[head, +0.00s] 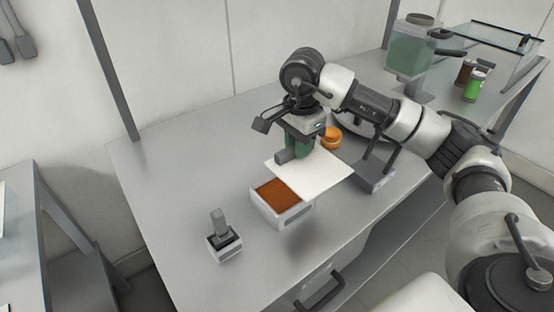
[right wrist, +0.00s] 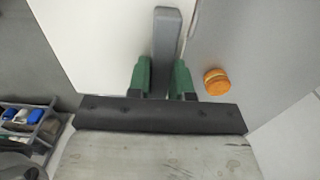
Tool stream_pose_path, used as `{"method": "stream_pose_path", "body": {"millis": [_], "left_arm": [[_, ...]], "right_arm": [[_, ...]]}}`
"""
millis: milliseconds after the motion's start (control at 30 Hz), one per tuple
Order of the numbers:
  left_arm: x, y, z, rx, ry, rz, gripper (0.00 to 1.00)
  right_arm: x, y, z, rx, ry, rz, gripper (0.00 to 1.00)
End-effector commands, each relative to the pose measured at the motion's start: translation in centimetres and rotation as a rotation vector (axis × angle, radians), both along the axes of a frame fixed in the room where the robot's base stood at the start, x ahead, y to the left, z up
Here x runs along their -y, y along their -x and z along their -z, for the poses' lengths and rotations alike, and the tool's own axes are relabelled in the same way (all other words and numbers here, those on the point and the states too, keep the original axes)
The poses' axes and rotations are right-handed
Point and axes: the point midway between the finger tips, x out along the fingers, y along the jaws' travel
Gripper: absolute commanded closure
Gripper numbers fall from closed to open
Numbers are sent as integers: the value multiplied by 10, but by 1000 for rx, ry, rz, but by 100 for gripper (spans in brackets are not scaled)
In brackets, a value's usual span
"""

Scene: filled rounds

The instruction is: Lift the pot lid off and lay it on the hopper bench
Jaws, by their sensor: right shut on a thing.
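The pot lid (head: 322,178) is a flat white square plate with a grey upright handle (right wrist: 167,45). My right gripper (head: 300,146) is shut on that handle with its green fingers, which flank it in the right wrist view (right wrist: 166,80). The lid hangs roughly level above the bench, behind and right of the open pot (head: 290,217), and hides part of its far rim. The pot is a white square box with orange-brown filling (head: 276,197). It stands on the grey bench (head: 180,180). My left gripper is not in view.
A small white holder (head: 225,250) with a grey handled tool stands front left of the pot. A greenish hopper (head: 410,52) and jars (head: 474,86) stand farther right. The bench's left part is clear.

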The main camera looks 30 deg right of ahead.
Motion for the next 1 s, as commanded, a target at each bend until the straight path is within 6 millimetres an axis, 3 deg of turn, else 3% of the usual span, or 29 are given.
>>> {"method": "stream_pose_path", "body": {"millis": [200, 400, 1000], "left_arm": [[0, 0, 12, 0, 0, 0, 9], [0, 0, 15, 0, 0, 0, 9], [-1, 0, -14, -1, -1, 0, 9]], "right_arm": [[29, 26, -21, 1, 1, 3, 100], [42, 38, -34, 0, 1, 0, 100], [45, 42, -76, 0, 0, -1, 100]]}}
